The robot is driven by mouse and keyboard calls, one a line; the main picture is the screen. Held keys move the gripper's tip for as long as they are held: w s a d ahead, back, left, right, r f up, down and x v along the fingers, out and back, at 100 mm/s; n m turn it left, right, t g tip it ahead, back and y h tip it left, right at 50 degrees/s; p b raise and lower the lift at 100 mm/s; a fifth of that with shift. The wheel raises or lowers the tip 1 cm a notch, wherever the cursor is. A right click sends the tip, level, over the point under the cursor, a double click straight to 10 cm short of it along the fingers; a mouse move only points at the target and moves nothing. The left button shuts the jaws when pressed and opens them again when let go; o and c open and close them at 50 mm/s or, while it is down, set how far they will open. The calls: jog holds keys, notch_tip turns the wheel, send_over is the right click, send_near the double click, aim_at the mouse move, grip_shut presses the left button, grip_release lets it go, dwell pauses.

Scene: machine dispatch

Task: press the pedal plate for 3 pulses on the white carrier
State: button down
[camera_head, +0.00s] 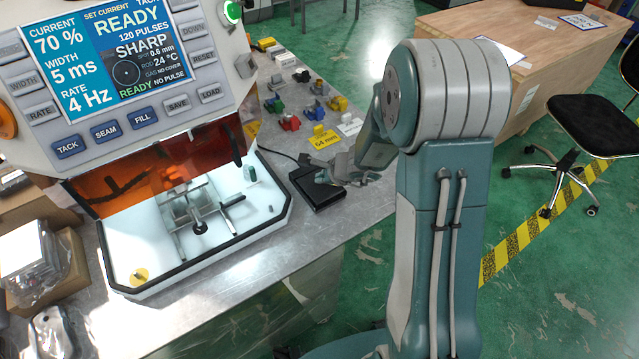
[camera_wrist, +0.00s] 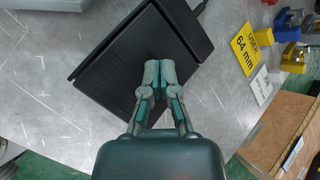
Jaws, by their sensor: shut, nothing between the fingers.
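The pedal plate (camera_head: 322,191) is a black slab on the metal table, to the right of the welding machine. In the wrist view the pedal plate (camera_wrist: 118,68) fills the upper middle, with a cable at its top right. My gripper (camera_head: 326,177) is shut and empty over the pedal; in the wrist view its fingertips (camera_wrist: 160,72) are together over the plate's lower right part. I cannot tell whether they touch it. The machine's screen (camera_head: 125,55) reads READY, 120 PULSES, NO PULSE. A white carrier cannot be clearly made out; white parts stand inside the lit chamber (camera_head: 150,225).
A yellow card marked 64 mm (camera_head: 325,139) and a white card (camera_head: 350,125) lie behind the pedal, near several coloured clamps (camera_head: 290,121). The table in front of the pedal is clear.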

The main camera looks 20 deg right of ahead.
jog(key=shift+s+f, duration=0.1)
jog(key=shift+f, duration=0.55)
dwell(0.5)
jog(key=shift+r, duration=1.1)
jog(key=shift+w+r, duration=0.2)
jog(key=shift+r, duration=1.05)
jog(key=shift+w+r, duration=0.2)
jog(key=shift+r, duration=1.05)
jog(key=r, duration=0.3)
jog(key=shift+w+a+r, duration=0.15)
jog(key=shift+w+r, duration=0.1)
jog(key=shift+r, duration=0.05)
